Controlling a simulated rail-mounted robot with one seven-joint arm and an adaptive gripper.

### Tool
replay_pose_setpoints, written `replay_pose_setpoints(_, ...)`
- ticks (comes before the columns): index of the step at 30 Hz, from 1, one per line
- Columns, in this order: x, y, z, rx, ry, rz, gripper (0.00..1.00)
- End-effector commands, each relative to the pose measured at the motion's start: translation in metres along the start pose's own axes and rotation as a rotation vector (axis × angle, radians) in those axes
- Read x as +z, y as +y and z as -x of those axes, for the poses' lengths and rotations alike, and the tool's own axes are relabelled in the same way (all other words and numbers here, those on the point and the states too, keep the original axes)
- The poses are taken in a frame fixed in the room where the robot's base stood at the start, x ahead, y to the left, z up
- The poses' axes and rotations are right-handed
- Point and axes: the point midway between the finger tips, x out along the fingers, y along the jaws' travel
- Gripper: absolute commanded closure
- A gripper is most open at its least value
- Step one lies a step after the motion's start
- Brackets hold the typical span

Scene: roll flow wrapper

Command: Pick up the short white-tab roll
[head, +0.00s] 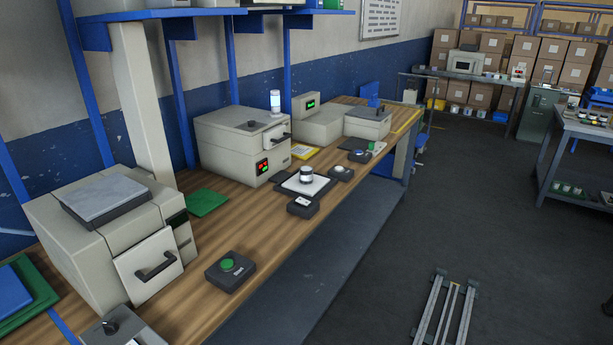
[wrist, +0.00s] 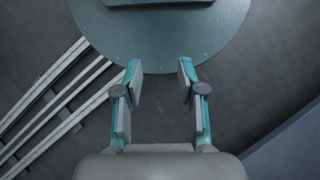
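Small rolls or jars stand on the top of the grey cart (head: 577,122) at the far right, and small white pieces (head: 568,188) lie on its lower shelf. They are too small to tell which is the short white-tab roll. A short white and dark cylinder (head: 306,175) stands upright on a black-edged white pad (head: 318,187) on the wooden bench. My gripper (wrist: 159,72) shows only in the wrist view. Its two fingers are apart with nothing between them, and no roll is near it.
The long wooden bench (head: 225,226) carries beige machines (head: 242,140) and a green-button box (head: 229,267). Floor rails (head: 432,310) lie at lower right. Boxes (head: 490,42) fill the back. The middle floor is clear.

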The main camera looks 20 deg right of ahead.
Motion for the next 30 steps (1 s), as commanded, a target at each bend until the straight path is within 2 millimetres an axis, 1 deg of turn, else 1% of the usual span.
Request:
replay_pose_setpoints(8, 0.000, 0.000, 0.000, 0.000, 0.000, 0.000, 0.60)
replay_pose_setpoints(9, 0.000, 0.000, 0.000, 0.000, 0.000, 0.000, 0.54)
replay_pose_setpoints(16, 0.000, 0.000, 0.000, 0.000, 0.000, 0.000, 0.15)
replay_pose_setpoints(26, -0.002, 0.000, 0.000, -0.003, 0.002, -0.004, 0.15)
replay_pose_setpoints(29, -0.015, -0.003, 0.004, -0.031, 0.021, -0.037, 0.15)
replay_pose_setpoints(30, -0.025, -0.005, 0.007, -0.052, 0.036, -0.064, 0.15)
